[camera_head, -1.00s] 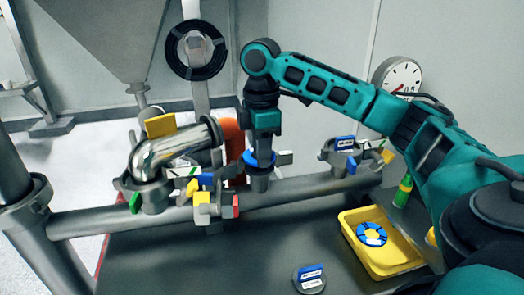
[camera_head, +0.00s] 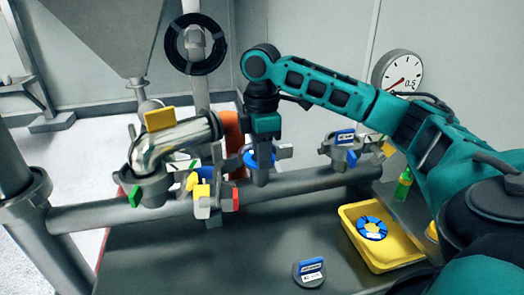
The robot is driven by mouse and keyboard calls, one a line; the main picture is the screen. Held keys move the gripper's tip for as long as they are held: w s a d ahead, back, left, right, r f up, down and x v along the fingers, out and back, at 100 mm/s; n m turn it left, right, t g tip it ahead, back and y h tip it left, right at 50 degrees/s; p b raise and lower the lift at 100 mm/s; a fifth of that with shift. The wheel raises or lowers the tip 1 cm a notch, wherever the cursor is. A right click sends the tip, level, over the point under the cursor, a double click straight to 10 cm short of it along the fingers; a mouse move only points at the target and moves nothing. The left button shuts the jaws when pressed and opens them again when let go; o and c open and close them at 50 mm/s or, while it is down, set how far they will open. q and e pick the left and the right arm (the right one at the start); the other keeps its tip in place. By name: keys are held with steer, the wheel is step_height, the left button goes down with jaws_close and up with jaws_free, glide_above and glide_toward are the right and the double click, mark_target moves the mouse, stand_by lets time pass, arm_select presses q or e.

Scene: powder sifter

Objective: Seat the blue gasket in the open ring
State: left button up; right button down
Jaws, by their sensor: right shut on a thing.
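My right gripper (camera_head: 262,160) reaches down over the horizontal pipe and is shut on the blue gasket (camera_head: 252,160), which shows as a thin blue band at its fingertips. Grey metal of an open ring (camera_head: 284,152) shows just right of the fingertips, on the far side of the pipe. The gripper hides much of the gasket and of the ring, so I cannot tell whether they touch. Another blue ring (camera_head: 372,228) lies in the yellow tray (camera_head: 397,257). My left gripper is not in view.
A chrome elbow (camera_head: 165,143) and coloured clamp parts (camera_head: 203,200) stand left of the gripper. A grey fitting with a blue label (camera_head: 345,150) is to the right. A round labelled piece (camera_head: 309,272) lies on the dark table (camera_head: 230,265), whose front middle is otherwise clear.

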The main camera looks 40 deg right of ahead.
steer(key=c, duration=0.9)
jaws_free()
steer(key=shift+c, duration=0.2)
step_height(320, 180, up, 13)
steer(key=shift+w, duration=0.15)
steer(key=shift+f, duration=0.1)
